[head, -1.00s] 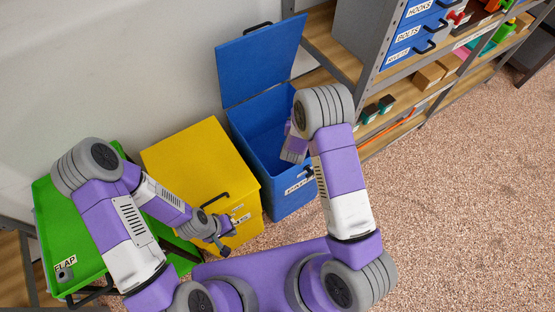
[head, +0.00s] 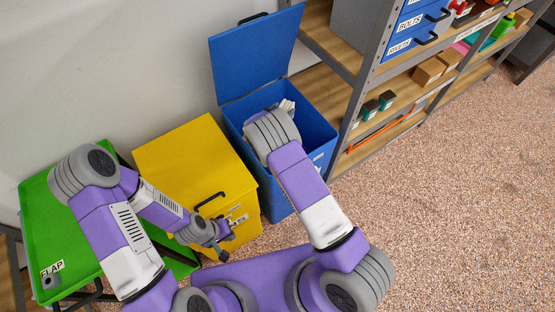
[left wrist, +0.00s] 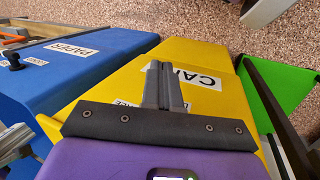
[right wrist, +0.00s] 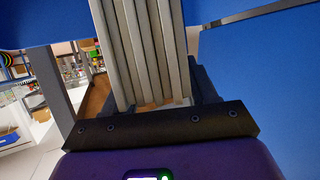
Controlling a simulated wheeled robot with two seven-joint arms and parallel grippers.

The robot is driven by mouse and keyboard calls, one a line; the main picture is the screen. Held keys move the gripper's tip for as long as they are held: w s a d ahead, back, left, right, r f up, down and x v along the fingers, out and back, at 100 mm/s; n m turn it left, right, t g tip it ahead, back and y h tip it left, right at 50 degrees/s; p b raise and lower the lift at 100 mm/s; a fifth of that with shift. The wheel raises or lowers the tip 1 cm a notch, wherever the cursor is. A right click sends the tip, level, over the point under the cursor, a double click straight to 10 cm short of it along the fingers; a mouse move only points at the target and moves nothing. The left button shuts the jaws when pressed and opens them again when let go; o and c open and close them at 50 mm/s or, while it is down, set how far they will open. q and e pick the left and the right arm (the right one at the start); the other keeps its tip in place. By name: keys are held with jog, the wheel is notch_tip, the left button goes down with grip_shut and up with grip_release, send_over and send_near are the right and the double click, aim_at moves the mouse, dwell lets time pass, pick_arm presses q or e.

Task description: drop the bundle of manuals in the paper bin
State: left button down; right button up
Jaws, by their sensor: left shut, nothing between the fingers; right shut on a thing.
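The paper bin is blue (head: 318,157) with its lid (head: 255,55) raised against the wall; its PAPER label shows in the left wrist view (left wrist: 72,50). My right gripper (right wrist: 155,82) is shut on the bundle of manuals (right wrist: 145,45), a stack of pale grey-beige slabs, in the right wrist view. In the head view my right wrist hides most of that gripper; a pale bit (head: 287,104), likely the bundle, shows above the bin's opening. My left gripper (head: 224,243) is shut and empty in front of the yellow bin; its fingers show together in the left wrist view (left wrist: 164,86).
A yellow bin (head: 185,155) with its lid down stands left of the blue one. A green flat-topped thing labelled FLAP (head: 45,215) is further left. Steel shelving (head: 345,120) stands close on the right. The speckled floor (head: 450,210) is clear.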

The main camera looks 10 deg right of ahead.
notch_tip(320, 180, down, 2)
jog(key=shift+f+b, duration=0.15)
jog(key=shift+b, duration=0.45)
jog(key=o, duration=1.3)
jog(key=shift+s+a, duration=0.1)
jog(key=p+v, duration=0.1)
jog(key=v, duration=0.6)
jog(key=shift+s+p, duration=0.1)
jog(key=shift+p, duration=0.3)
jog(key=shift+r, duration=0.25)
